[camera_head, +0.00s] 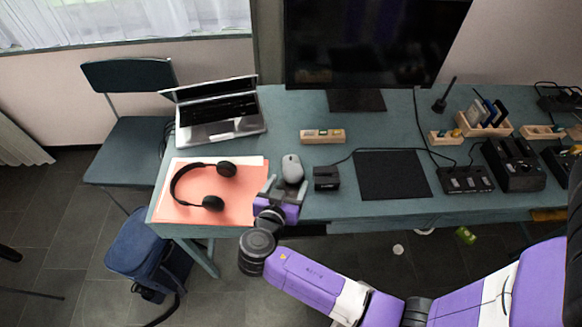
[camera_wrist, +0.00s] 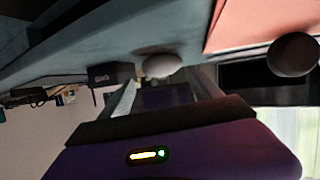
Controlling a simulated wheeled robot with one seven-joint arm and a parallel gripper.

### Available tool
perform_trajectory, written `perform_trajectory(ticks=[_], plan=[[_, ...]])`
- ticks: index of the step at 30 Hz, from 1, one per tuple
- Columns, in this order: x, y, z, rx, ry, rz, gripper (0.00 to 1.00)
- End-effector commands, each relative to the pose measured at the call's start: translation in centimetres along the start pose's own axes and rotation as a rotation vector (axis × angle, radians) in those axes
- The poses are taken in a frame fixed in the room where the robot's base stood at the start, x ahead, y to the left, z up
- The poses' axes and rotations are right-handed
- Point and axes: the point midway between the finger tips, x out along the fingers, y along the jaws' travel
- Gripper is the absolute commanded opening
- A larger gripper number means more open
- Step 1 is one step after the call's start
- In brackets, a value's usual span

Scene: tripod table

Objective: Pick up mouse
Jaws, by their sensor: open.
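A grey computer mouse (camera_head: 292,168) lies on the blue-green table (camera_head: 240,154), between the headphones and a small black box. In the wrist view the mouse (camera_wrist: 162,66) shows as a pale rounded shape just beyond the fingers. My gripper (camera_head: 286,186) is at the table's front edge, right in front of the mouse, with its fingers apart and pointing toward it. In the wrist view my gripper (camera_wrist: 165,92) is open with nothing between the fingers. I cannot tell whether a fingertip touches the mouse.
Black headphones (camera_head: 203,185) lie on a pink folder (camera_head: 172,212) to the left. A small black box (camera_head: 326,178) stands close on the right, with a black mat (camera_head: 391,175) beyond. A laptop (camera_head: 217,109), a wooden block (camera_head: 322,136) and a monitor (camera_head: 365,45) stand farther back.

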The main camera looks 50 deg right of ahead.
Motion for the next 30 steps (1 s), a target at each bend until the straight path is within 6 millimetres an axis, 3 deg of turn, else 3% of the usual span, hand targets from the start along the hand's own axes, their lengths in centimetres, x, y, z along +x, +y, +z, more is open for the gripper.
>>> perform_trajectory(ticks=[10, 20, 28, 30], plan=[[4.4, -0.3, 0.1, -0.002, -0.001, 0.001, 0.73], [5.0, -0.4, 0.2, -0.002, -0.001, -0.002, 0.73], [5.0, -0.3, 0.2, -0.002, -0.001, -0.002, 0.20], [5.0, -0.3, 0.3, -0.002, -0.001, -0.002, 0.20]])
